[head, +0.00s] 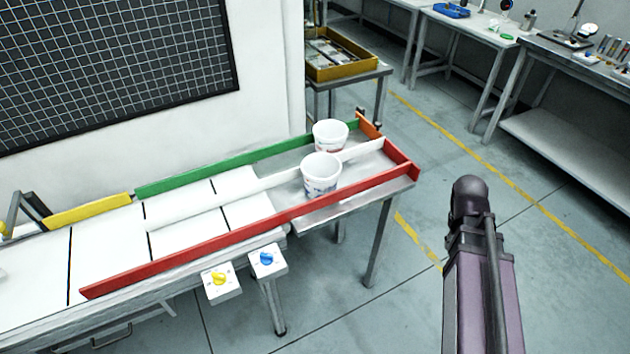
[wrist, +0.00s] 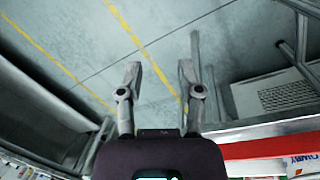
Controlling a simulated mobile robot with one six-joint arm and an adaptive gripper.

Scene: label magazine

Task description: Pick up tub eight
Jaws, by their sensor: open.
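Two white tubs stand upright at the right end of the label magazine (head: 112,270). The front tub (head: 321,174), with bluish print, is in the lane by the red rail. The back tub (head: 330,134), with reddish print, is in the lane by the green rail. I cannot read a number on either, so I cannot tell which is tub eight. My gripper (wrist: 158,72) is open and empty in the wrist view, over the floor beside the magazine. A printed white surface, perhaps a tub, shows at that view's lower right corner.
The red rail (head: 250,232) and green rail (head: 195,169) flank the lanes, with a white divider (head: 230,192) between. Two knob boxes (head: 267,260) stick out in front. A yellow tray (head: 343,70) stands on a table behind. The floor at right is free up to the workbenches.

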